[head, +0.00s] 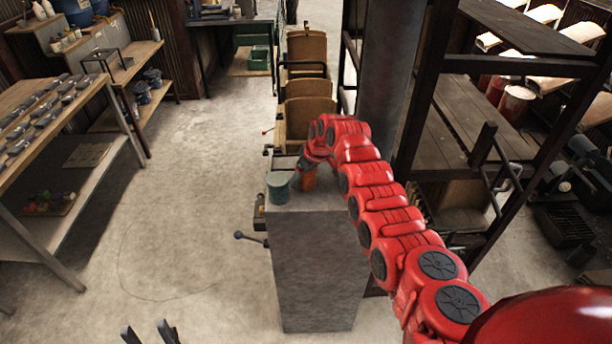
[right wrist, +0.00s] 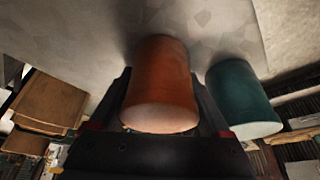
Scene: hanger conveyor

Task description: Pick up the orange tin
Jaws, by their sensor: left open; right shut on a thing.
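The orange tin (head: 309,182) stands on top of a grey pedestal (head: 315,262) in the head view, partly hidden by my right gripper (head: 307,168). In the right wrist view the orange tin (right wrist: 160,80) lies between the two dark fingers of my right gripper (right wrist: 163,100), which is shut on it. The tin seems to rest on the grey surface still; a lift cannot be made out. A teal tin (head: 279,187) stands just left of it, and also shows in the right wrist view (right wrist: 242,98). My left gripper (head: 150,334) is open and empty at the bottom edge.
A dark metal rack (head: 445,100) stands close to the right of my right arm. Wooden carriers (head: 305,110) line up behind the pedestal. A workbench with dark parts (head: 50,110) stands at the left. The floor between is clear.

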